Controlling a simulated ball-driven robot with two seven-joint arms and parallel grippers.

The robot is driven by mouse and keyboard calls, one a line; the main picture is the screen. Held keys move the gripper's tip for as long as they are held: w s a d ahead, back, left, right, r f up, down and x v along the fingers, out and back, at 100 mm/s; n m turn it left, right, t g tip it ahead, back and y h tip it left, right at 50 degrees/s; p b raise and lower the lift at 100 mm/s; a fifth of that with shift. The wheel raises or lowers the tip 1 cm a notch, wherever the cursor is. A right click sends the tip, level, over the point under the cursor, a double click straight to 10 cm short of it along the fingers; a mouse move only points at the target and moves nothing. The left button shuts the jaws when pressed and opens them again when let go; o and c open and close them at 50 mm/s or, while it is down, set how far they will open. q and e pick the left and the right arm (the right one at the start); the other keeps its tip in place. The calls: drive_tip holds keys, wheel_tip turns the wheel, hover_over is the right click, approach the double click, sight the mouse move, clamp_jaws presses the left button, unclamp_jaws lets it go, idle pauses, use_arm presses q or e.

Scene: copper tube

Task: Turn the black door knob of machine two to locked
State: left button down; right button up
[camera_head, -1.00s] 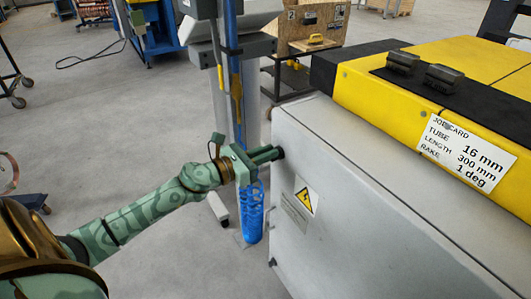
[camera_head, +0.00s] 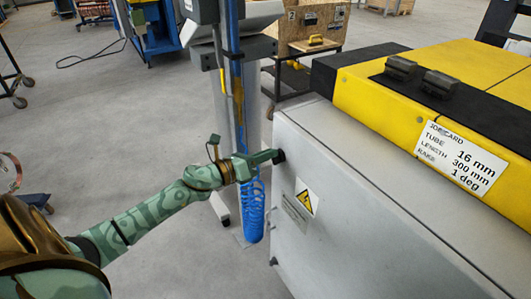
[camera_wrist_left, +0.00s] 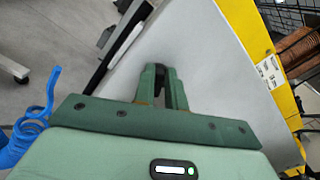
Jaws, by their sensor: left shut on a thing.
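The black door knob (camera_head: 279,156) sits on the grey cabinet door of the machine (camera_head: 345,200), near its upper left edge. My left gripper (camera_head: 270,156) reaches it from the left and is shut on it. In the left wrist view the dark knob (camera_wrist_left: 160,72) shows between the two green fingers (camera_wrist_left: 161,82), against the pale door. Most of the knob is hidden by the fingers, so its exact angle cannot be told. My right gripper is not in view.
A yellow and black top with a job card (camera_head: 461,157) covers the machine. A grey post with a blue coiled hose (camera_head: 253,205) stands close behind my left gripper. A wooden crate (camera_head: 312,22) stands at the back.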

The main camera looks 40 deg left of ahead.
use_arm(q)
drive_tip(key=n, duration=0.2)
drive_tip(key=n+p, duration=0.1)
drive_tip(key=n, duration=0.1)
drive_tip(key=n+p, duration=0.1)
drive_tip(key=n, duration=0.1)
drive_tip(key=shift+w+a+f, duration=0.15)
drive_tip(key=shift+a+f, duration=0.05)
drive_tip(key=shift+a, duration=0.2)
drive_tip(key=shift+a+f+n+p, duration=0.15)
drive_tip(key=shift+n+p, duration=0.3)
drive_tip(key=shift+n, duration=0.6)
drive_tip(key=shift+d+f+n+p, duration=0.15)
drive_tip(key=shift+n+p, duration=0.25)
drive_tip(key=shift+n, duration=0.6)
drive_tip(key=shift+a+f+n+p, duration=0.1)
drive_tip(key=shift+f+n+p, duration=0.25)
drive_tip(key=shift+n, duration=0.7)
drive_tip(key=shift+r, duration=0.1)
drive_tip(key=c, duration=1.4)
unclamp_jaws()
drive_tip(key=shift+c, duration=0.2)
drive_tip(key=p+v, duration=0.1)
drive_tip(key=v, duration=1.5)
drive_tip(key=shift+p, duration=0.3)
